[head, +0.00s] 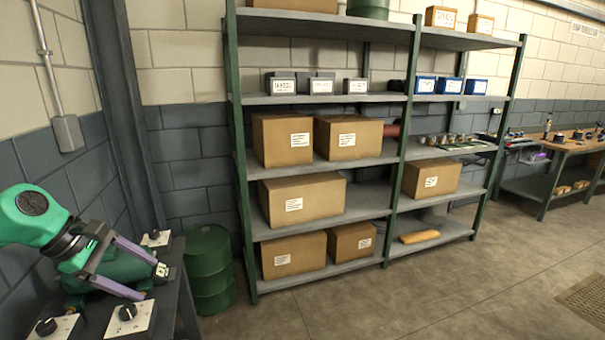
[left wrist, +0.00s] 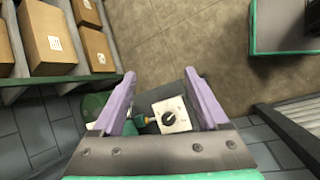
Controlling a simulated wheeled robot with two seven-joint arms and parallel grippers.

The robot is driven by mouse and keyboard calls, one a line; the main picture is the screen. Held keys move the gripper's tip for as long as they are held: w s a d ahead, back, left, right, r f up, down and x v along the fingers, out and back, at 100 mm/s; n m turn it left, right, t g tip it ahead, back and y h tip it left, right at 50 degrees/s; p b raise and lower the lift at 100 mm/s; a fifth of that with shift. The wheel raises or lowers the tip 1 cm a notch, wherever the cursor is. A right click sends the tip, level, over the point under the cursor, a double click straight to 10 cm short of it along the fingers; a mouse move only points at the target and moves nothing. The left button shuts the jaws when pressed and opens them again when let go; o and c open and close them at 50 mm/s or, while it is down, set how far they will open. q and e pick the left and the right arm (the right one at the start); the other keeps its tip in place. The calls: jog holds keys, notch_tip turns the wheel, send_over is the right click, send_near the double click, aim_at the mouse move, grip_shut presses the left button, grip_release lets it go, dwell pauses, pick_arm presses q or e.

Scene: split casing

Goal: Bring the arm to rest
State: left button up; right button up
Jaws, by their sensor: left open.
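My left gripper (head: 148,279) comes in from the left, its two purple fingers spread apart. A green rounded body (head: 122,267), which looks like the casing, lies on the dark bench (head: 172,310) behind and between the fingers in the head view; the arm hides part of it. In the left wrist view the gripper (left wrist: 159,73) is open with nothing held between the fingertips. A small part of the green body (left wrist: 150,121) shows there between the fingers. I cannot tell whether the fingers touch it. My right gripper is not in view.
White boxes with black knobs (head: 127,317) stand on the bench around the gripper; one (left wrist: 171,115) shows in the left wrist view. A green drum (head: 209,268) stands beside the bench. A shelf rack (head: 245,225) with cartons is behind. The floor (head: 440,290) to the right is clear.

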pick_arm(q)
jog(key=a+f+n+t+y, duration=0.25)
jog(key=f+n+t, duration=0.35)
jog(key=n, duration=1.1)
jog(key=a+f+n+t+y, duration=0.1)
jog(key=f+n+t+y, duration=0.5)
jog(key=n, duration=1)
jog(key=s+d+f+n+g+h, duration=0.2)
jog(key=s+d+f+n+g, duration=0.45)
jog(key=s+n, duration=0.3)
jog(key=s+d+f+n+g+h, duration=0.2)
jog(key=s+d+f+n+g, duration=0.4)
jog(key=s+f+n, duration=0.3)
notch_tip(320, 180, down, 24)
jog(key=s+g+b, duration=0.2)
jog(key=s+b, duration=0.1)
jog(key=s+a+f+b, duration=0.2)
jog(key=s+a+f, duration=0.1)
jog(key=s+f, duration=1.4)
jog(key=shift+f+g+y, duration=0.35)
jog(key=shift+f+g, duration=0.1)
jog(key=shift+f, duration=0.2)
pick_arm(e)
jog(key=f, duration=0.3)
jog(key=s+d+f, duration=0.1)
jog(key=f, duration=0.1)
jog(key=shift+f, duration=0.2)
